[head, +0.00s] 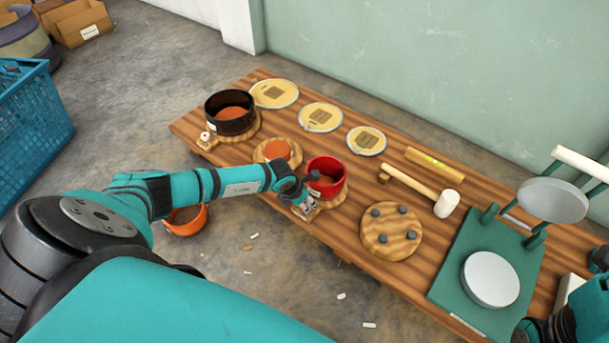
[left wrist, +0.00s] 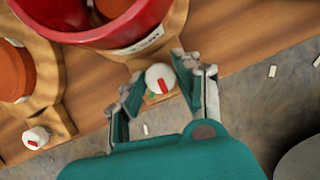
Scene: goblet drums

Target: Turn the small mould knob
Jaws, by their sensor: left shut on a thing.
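The small mould is a red round pot (head: 326,179) on a wooden base, near the table's front edge; it also fills the top of the left wrist view (left wrist: 95,22). Its knob (left wrist: 160,78) is a white ball with a red mark and a bit of green beside it. In the head view the left gripper (head: 305,205) hides the knob. Part of my right arm shows at the lower right; its fingers cannot be made out.
A dark pot (head: 231,118) and an orange-brown disc (head: 277,150) stand to the left on wooden bases. A mallet (head: 420,188), a round board with pegs (head: 391,231) and a green press (head: 470,265) lie to the right. An orange bowl (head: 185,226) is on the floor.

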